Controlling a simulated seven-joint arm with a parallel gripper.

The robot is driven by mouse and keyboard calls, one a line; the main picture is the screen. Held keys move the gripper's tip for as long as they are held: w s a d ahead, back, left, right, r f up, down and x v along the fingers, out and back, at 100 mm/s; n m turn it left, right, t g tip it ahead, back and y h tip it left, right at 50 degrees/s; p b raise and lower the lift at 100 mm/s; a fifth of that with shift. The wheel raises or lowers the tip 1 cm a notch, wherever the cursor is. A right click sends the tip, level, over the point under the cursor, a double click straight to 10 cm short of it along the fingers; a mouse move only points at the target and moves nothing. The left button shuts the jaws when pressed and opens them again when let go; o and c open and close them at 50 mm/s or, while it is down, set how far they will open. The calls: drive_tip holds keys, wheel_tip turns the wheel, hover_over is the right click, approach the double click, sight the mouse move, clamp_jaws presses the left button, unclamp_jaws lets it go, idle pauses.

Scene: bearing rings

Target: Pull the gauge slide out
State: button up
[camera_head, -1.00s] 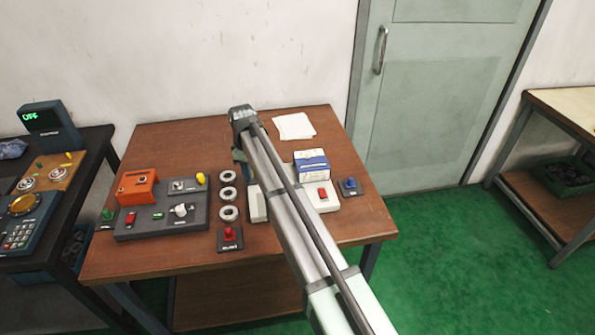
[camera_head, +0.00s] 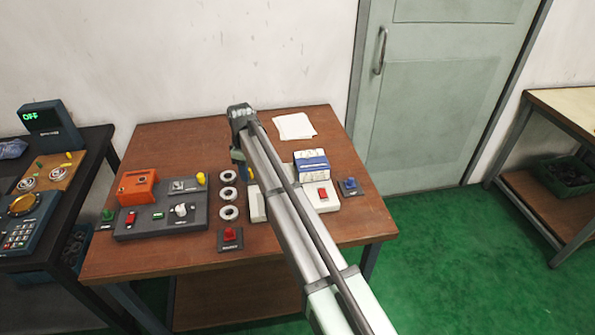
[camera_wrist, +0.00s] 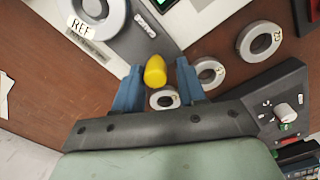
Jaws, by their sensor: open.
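A yellow knob (camera_wrist: 155,72) sits at the end of a dark grey gauge body (camera_wrist: 140,38) in the wrist view; I take it as the gauge slide's handle. In the head view a small part of the yellow knob (camera_head: 251,175) shows beside my arm. My gripper (camera_wrist: 160,80) is open, with one blue finger on either side of the knob in the picture. I see no clear contact, and its height over the knob is hard to tell. My arm hides much of the gauge in the head view.
Three bearing rings (camera_head: 228,194) stand in a column left of my arm. A grey panel (camera_head: 160,222) with an orange box (camera_head: 137,187) is further left. A blue-and-white carton (camera_head: 312,165) and a white device with a red button (camera_head: 322,193) are right. The table's back left is clear.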

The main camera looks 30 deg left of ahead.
drive_tip(key=shift+r, duration=3.25)
drive_tip(key=shift+w+d, duration=0.1)
